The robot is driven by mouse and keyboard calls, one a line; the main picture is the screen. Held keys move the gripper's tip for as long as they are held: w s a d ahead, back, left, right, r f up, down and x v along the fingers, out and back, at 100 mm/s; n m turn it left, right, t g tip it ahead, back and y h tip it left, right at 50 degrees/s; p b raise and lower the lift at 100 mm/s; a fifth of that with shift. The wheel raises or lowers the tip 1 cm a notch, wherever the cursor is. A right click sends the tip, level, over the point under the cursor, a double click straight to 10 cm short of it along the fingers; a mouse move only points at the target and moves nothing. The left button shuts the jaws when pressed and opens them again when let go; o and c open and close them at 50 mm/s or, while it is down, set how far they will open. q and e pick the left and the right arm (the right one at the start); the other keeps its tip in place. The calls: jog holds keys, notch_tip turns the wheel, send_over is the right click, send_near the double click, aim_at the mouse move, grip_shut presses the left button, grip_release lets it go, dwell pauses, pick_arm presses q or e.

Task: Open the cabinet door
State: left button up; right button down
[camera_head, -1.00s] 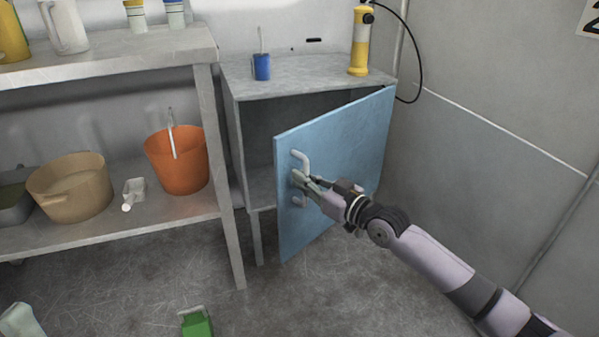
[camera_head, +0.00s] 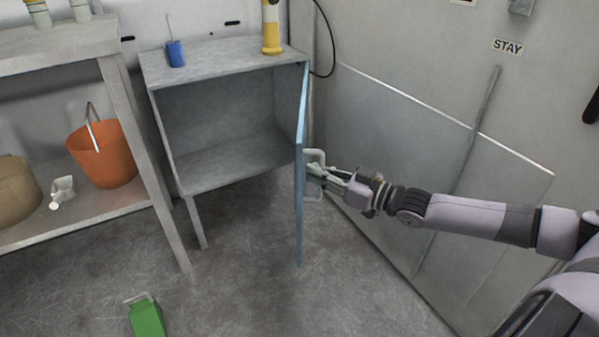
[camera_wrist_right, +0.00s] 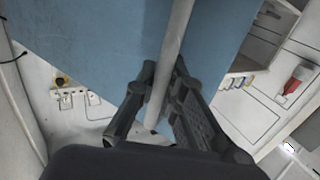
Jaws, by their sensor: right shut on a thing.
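The grey metal cabinet (camera_head: 222,62) stands in the middle of the head view with its front open and its inside empty. Its blue door (camera_head: 301,190) is swung out and shows nearly edge-on. A pale bar handle (camera_head: 316,157) is on the door's right-hand face. My right gripper (camera_head: 322,178) is shut on the handle. In the right wrist view, the fingers (camera_wrist_right: 160,95) close around the handle bar (camera_wrist_right: 177,40) in front of the blue door (camera_wrist_right: 95,35). My left gripper is not in view.
A shelf unit (camera_head: 125,100) with an orange bucket (camera_head: 103,160) stands to the left. A blue can (camera_head: 175,54) and a yellow-and-white cylinder (camera_head: 271,30) stand on the cabinet. A green container (camera_head: 147,318) is on the floor. A grey panel leans on the right wall.

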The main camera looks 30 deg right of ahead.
jog(key=s+d+n+g+y+b, duration=0.1)
jog(key=s+d, duration=0.2)
jog(key=d, duration=0.5)
jog(key=s+d+n+g+y+b, duration=0.1)
jog(key=s+d+y, duration=0.1)
jog(key=d, duration=0.6)
jog(key=shift+s+f+n+g, duration=0.3)
jog(key=shift+s+n, duration=0.1)
jog(key=shift+s, duration=0.15)
jog(key=shift+d, duration=0.1)
jog(key=c, duration=2.1)
grip_release()
jog(key=shift+o, duration=1.4)
jog(key=shift+s+d+r+y, duration=0.15)
jog(key=shift+r+y, duration=0.05)
jog(key=shift+y, duration=0.1)
jog(key=shift+o, duration=0.8)
jog(key=shift+w+r, duration=0.2)
